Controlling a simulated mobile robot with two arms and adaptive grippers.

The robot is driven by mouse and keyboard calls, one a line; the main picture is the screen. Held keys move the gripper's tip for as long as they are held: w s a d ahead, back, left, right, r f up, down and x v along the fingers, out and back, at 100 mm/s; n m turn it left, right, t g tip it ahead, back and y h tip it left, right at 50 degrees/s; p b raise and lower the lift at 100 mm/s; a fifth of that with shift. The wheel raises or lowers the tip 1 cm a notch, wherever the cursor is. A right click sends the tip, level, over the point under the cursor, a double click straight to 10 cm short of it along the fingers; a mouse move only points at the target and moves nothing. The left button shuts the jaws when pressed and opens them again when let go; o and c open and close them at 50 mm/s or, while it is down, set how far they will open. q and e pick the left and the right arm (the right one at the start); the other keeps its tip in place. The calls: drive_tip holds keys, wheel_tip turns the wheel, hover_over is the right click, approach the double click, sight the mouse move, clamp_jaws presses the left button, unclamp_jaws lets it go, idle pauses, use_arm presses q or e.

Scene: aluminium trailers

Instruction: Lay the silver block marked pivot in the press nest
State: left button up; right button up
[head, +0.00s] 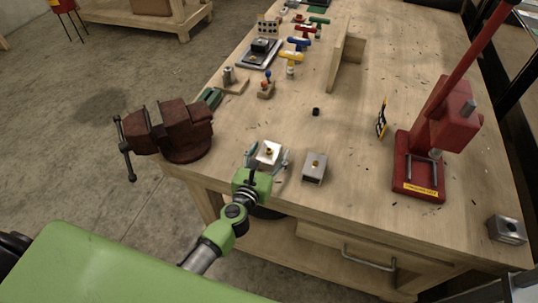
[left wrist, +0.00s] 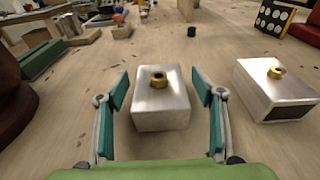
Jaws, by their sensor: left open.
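A silver block (head: 270,149) with a brass bushing on top sits on the bench near its front edge. It also shows in the left wrist view (left wrist: 160,112). My left gripper (head: 267,160) is open, with its teal fingers on either side of this block and gaps visible on both sides. A second silver block (head: 314,168) with a brass bushing stands to its right, also in the left wrist view (left wrist: 276,92). A third silver block (head: 507,229) sits at the right front corner. I cannot read any pivot marking. The red press (head: 419,165) stands right; its nest is not clearly distinguishable.
A dark red vise (head: 172,132) is on the left edge. A small black cylinder (head: 316,111), a dotted card (head: 382,118) and an upright wooden board (head: 346,58) stand farther back. Coloured-handled tools (head: 298,43) lie beyond. The bench between blocks and press is mostly clear.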

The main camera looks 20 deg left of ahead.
use_arm(q)
drive_tip(key=shift+s, duration=0.1)
drive_tip(key=shift+c, duration=1.1)
drive_tip(key=c, duration=1.2)
drive_tip(key=shift+r, duration=0.1)
drive_tip(key=shift+c, duration=0.2)
